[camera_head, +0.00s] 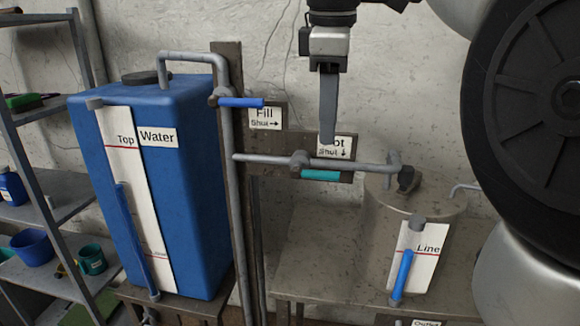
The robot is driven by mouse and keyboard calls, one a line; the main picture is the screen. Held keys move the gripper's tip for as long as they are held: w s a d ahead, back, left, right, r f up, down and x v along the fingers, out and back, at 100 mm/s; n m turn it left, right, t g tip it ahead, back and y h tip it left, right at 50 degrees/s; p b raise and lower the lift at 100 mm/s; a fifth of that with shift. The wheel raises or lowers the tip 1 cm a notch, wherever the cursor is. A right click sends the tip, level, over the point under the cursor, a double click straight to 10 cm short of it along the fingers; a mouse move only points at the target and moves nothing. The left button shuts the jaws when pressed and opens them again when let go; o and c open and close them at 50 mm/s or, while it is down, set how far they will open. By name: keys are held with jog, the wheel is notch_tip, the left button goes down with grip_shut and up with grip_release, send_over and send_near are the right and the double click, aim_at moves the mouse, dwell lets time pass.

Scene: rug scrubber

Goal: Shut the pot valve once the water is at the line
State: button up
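The pot valve (300,160) sits on a horizontal pipe. Its teal handle (320,175) points right, along the pipe; the sign behind (341,150) reads "Shut" with a down arrow, its top word partly covered by my gripper. The grey-beige pot (385,235) stands at lower right. Its gauge (403,275) shows blue up to about the red "Line" mark (425,253). My gripper (328,138) hangs pointing down just above the pipe, right of the valve body, seemingly not touching the handle. It appears edge-on, with one finger visible, so its opening is hidden.
The blue water tank (205,200) stands left, its gauge below the "Top" mark. The fill valve's blue handle (241,102) points right, matching its "Shut" arrow. A shelf (60,210) stands far left. A large black wheel (525,120) fills the right side.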

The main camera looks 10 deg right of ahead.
aim_at(325, 174)
jog(key=f, duration=0.3)
jog(key=w+f+b, duration=0.1)
jog(key=f, duration=0.5)
jog(key=shift+w+d+b, duration=0.25)
jog(key=shift+w+b, duration=0.1)
jog(key=shift+w, duration=0.05)
grip_shut()
